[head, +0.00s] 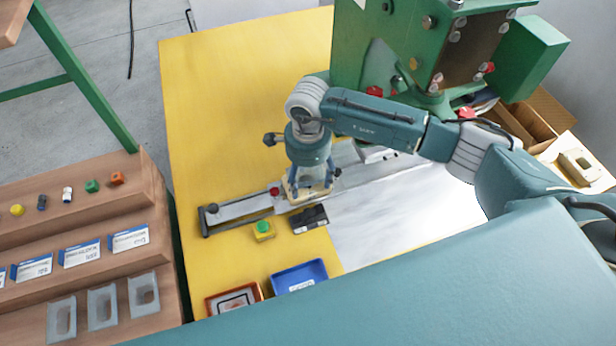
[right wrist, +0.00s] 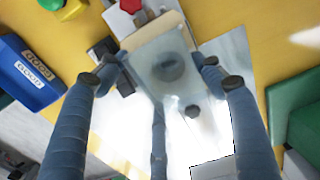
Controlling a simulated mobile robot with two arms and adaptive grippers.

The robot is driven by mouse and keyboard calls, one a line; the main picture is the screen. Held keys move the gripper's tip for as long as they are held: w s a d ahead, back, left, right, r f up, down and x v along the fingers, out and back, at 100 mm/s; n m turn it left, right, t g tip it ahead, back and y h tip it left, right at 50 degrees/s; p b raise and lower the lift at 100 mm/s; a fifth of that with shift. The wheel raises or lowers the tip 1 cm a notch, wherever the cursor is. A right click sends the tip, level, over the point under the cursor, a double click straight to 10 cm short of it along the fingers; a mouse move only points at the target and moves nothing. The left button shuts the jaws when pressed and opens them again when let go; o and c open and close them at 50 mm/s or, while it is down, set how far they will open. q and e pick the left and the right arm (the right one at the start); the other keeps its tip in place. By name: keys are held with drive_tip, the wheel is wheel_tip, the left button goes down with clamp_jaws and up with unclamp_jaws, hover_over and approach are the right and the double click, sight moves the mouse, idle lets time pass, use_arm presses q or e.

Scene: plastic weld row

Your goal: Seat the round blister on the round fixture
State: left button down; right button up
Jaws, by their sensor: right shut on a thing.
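My right gripper (head: 311,191) points down over the slide rail, its fingers around a clear plastic blister. In the right wrist view the gripper (right wrist: 163,88) is shut on this translucent blister (right wrist: 186,88), which shows a round dark recess. A beige fixture (right wrist: 150,29) shows behind and under the blister; its edge also shows below the fingers in the head view (head: 296,194). Whether the blister touches the fixture or hangs just above it, I cannot tell. My left gripper is not in view.
A green press (head: 345,50) stands behind the rail (head: 240,207). A green button box (head: 264,231), a black block (head: 310,219), a blue bin (head: 299,277) and a red bin (head: 233,299) sit in front. Shelves at left hold several clear blisters (head: 102,306). Another beige fixture (head: 579,167) lies at right.

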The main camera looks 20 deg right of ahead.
idle(0.9)
drive_tip(key=shift+f+b, duration=0.25)
drive_tip(key=shift+b, duration=0.25)
drive_tip(key=shift+r, duration=0.1)
idle(0.4)
drive_tip(key=o, duration=0.8)
drive_tip(key=shift+o, duration=0.2)
drive_tip(key=shift+r, duration=0.15)
drive_tip(key=shift+r+p, duration=1.55)
drive_tip(key=shift+r, duration=1.85)
drive_tip(key=shift+r, duration=0.1)
